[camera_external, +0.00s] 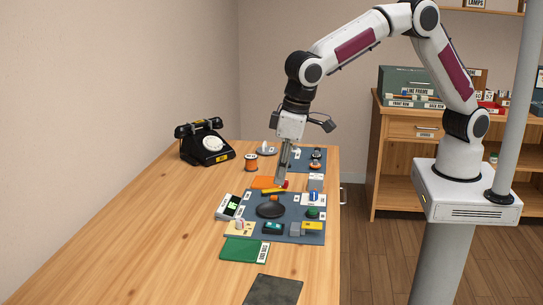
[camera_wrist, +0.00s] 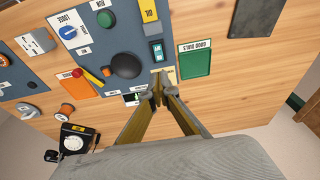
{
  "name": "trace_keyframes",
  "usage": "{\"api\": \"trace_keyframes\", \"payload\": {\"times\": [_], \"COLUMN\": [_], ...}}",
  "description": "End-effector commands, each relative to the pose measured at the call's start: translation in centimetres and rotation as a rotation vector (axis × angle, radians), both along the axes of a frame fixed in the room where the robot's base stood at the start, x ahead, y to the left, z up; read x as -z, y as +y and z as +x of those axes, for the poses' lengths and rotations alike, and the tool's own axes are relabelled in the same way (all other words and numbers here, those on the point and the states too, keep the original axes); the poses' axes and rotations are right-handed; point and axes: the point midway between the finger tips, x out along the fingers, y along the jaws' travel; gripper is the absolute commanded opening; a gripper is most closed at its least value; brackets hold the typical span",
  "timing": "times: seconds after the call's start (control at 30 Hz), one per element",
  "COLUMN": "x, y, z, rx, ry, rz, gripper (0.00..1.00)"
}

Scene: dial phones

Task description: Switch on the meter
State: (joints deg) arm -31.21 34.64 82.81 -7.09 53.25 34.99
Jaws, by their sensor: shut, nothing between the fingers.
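The likely meter (camera_external: 229,206) is a small pale box with a dark face and a lit green patch, at the left edge of the blue-grey panel (camera_external: 256,206). My gripper (camera_external: 281,180) is shut and empty, pointing down above the panel. In the wrist view my fingertips (camera_wrist: 158,90) overlap a cream plate (camera_wrist: 170,74); its small pinkish switch (camera_external: 240,224) shows in the external view. A teal rocker switch (camera_wrist: 156,51) sits beside that plate. I cannot tell which switch belongs to the meter.
The panel also carries a black round knob (camera_external: 270,210), a green button (camera_external: 312,212) and a blue dial (camera_wrist: 69,33). A red-and-yellow stick (camera_external: 274,189) lies behind. A black phone (camera_external: 206,143) stands at the back left. The table's left front is clear.

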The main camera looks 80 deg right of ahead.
Motion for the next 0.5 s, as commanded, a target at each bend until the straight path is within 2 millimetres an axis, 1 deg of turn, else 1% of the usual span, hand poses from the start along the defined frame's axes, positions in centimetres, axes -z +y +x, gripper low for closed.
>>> {"api": "trace_keyframes", "payload": {"times": [0.5], "x": [6.9], "y": [-0.1], "z": [1.3], "rx": [0.001], "ry": [0.003], "rz": [-0.002], "gripper": [0.0]}}
